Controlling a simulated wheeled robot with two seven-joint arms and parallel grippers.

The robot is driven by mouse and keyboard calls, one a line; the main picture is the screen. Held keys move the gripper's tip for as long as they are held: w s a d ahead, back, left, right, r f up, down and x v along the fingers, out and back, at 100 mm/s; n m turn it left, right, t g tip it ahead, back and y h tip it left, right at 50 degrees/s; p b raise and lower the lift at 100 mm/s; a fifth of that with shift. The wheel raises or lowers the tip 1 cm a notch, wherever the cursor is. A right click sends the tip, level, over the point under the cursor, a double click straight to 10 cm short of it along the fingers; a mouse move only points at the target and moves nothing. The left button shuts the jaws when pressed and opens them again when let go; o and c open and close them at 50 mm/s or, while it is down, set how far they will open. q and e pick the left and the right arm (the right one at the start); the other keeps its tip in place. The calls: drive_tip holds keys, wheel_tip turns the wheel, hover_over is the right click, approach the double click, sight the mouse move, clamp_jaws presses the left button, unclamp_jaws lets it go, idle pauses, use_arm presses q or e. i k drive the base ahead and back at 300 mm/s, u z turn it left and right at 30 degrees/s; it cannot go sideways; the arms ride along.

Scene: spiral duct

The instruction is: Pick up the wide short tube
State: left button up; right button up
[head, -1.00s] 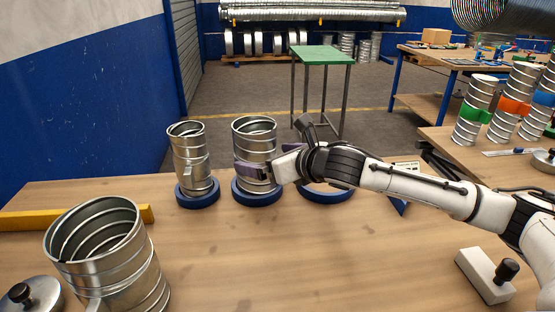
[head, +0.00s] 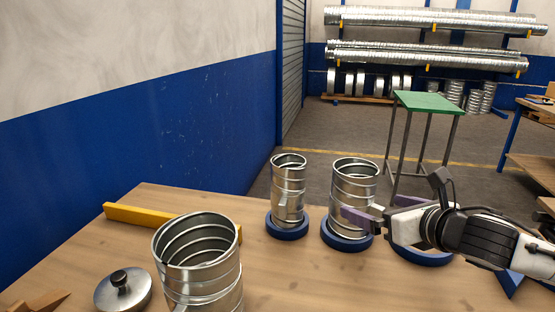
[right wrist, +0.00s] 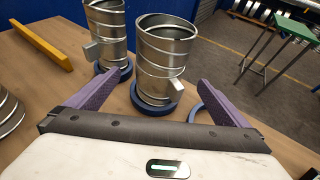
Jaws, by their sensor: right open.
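A wide short silver tube (head: 198,265) with spiral seams and an open top stands upright at the front left of the table in the head view. At the left edge of the right wrist view, part of a ribbed metal piece (right wrist: 8,112) shows, perhaps this tube. My right gripper (head: 360,214) has purple fingers and is open and empty. It is beside a medium tube (head: 353,183) standing on a blue ring; that tube (right wrist: 163,60) shows ahead of the spread fingers (right wrist: 158,85) in the right wrist view. My left gripper is not in view.
A narrower tube (head: 288,185) stands on another blue ring (head: 287,231). A third blue ring (head: 425,258) lies partly behind my right arm. A yellow bar (head: 150,217) and a knobbed lid (head: 122,291) lie near the wide tube. Bare table lies between the wide tube and the rings.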

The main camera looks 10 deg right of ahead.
sight(196, 255)
drive_tip(key=z, duration=0.1)
drive_tip(key=k, duration=1.5)
drive_tip(key=u, duration=0.1)
